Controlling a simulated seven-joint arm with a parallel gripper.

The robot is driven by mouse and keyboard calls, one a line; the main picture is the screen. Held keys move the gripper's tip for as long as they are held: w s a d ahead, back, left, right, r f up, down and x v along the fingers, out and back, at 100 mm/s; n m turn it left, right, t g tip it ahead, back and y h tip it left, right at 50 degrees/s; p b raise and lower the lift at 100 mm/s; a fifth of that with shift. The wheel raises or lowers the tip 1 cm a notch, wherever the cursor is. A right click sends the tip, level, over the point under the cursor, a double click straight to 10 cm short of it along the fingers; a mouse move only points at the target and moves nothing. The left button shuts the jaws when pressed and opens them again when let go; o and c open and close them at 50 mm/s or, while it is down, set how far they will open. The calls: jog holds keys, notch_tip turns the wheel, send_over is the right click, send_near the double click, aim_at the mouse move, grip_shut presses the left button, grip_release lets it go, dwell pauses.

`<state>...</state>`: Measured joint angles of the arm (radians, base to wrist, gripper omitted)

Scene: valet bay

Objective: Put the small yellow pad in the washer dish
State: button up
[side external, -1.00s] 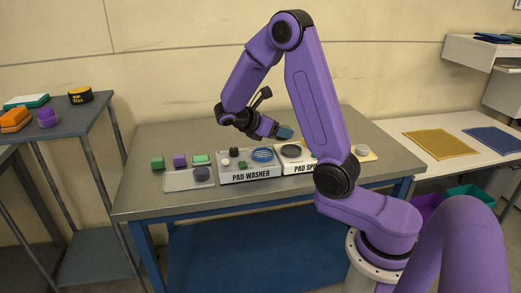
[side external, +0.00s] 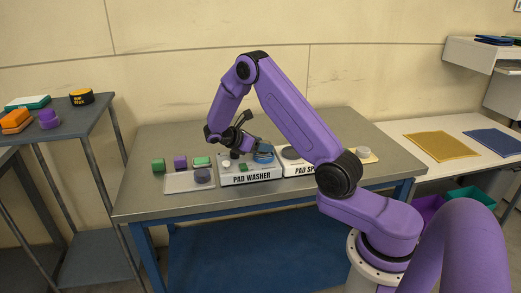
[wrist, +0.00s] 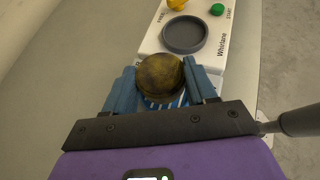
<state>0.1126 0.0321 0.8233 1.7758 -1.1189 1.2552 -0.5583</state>
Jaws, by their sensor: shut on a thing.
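A small round yellow pad (wrist: 160,76), stained dark brown, is held between the blue fingers of my gripper (wrist: 160,82) in the wrist view. Below it shows the blue-and-white striped washer dish (wrist: 165,104), mostly covered by the pad and fingers. In the side view my gripper (side external: 263,151) is low over the dish end of the white pad washer (side external: 250,173). The pad cannot be made out there. I cannot tell whether the pad touches the dish.
The pad spinner (side external: 300,168) stands right beside the washer; its dark grey dish (wrist: 185,35) is empty. A tray (side external: 190,183) with a dark round pad (side external: 202,176) lies left of the washer. Green and purple blocks stand behind it. The table's back right is clear.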

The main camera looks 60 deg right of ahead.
jog(key=shift+f, duration=0.95)
jog(key=shift+f, duration=0.3)
